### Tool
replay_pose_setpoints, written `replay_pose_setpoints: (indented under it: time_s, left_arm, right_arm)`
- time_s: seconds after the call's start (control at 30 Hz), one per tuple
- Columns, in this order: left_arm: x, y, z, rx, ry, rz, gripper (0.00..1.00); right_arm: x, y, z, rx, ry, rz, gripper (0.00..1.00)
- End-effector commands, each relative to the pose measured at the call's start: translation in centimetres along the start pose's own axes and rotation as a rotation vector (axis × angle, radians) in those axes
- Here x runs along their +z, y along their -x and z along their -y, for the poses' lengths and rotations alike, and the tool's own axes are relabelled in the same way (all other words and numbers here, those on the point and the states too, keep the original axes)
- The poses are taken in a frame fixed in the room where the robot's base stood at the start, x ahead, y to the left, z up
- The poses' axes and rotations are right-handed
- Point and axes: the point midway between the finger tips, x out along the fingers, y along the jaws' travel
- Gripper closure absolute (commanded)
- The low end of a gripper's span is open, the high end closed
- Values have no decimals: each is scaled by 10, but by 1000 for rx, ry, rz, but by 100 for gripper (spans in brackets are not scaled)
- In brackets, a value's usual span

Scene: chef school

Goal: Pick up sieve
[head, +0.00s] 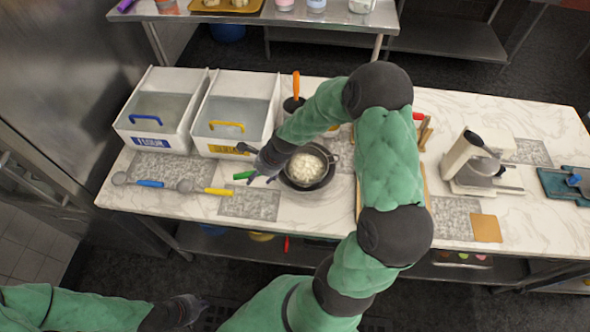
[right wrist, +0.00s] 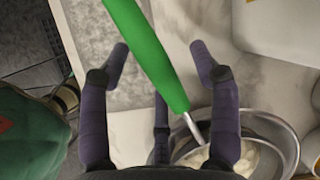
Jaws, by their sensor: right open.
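A green handle (head: 243,175) with a thin metal shaft, which may be the sieve's, reaches into a dark round pan (head: 309,184) with white contents on the counter. In the right wrist view, the green handle (right wrist: 150,55) runs between my open right gripper's fingers (right wrist: 160,75), and its metal end goes into the bowl (right wrist: 285,150). My right gripper (head: 258,174) is beside the pan's left edge in the head view; I cannot tell whether it touches the handle. The handle's far end is partly hidden. My left gripper (head: 193,308) hangs low at the bottom left, off the counter.
Two white bins (head: 165,100) with blue and yellow scoop handles stand at the back left. Blue (head: 150,183) and yellow (head: 217,191) handled scoops lie at the front left. A dark container with an orange-handled tool (head: 296,85) is behind the pan. A mixer (head: 470,160) stands right.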

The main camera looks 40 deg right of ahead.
Motion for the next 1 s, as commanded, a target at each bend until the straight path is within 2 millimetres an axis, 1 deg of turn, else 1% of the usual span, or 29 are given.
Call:
replay_pose_setpoints:
  time_s: [0.2, 0.27, 0.3, 0.37, 0.4, 0.43, 0.77, 0.87, 1.0]
  left_arm:
    - [0, 0, 0, 0, 0, 0, 100]
    - [0, 0, 0, 0, 0, 0, 100]
    - [0, 0, 0, 0, 0, 0, 100]
    - [0, 0, 0, 0, 0, 0, 100]
    - [0, 0, 0, 0, 0, 0, 100]
    - [0, 0, 0, 0, 0, 0, 100]
    - [0, 1, 0, 0, 0, 0, 100]
    - [0, 3, -1, 0, 0, 0, 100]
    - [0, 9, -3, 0, 0, 0, 100]
  right_arm:
    - [0, -1, 1, -2, 0, 0, 37]
    - [0, -1, 1, -2, 0, 0, 54]
    - [0, -1, 1, -2, 0, 0, 66]
    - [0, 0, 1, -2, 0, 0, 82]
    - [0, 0, 1, -2, 0, 0, 94]
    - [0, 0, 1, -1, 0, 0, 100]
    - [1, 1, 1, -2, 1, 0, 100]
    - [2, 5, 2, -3, 1, 0, 100]
    - [8, 18, 5, -5, 1, 0, 100]
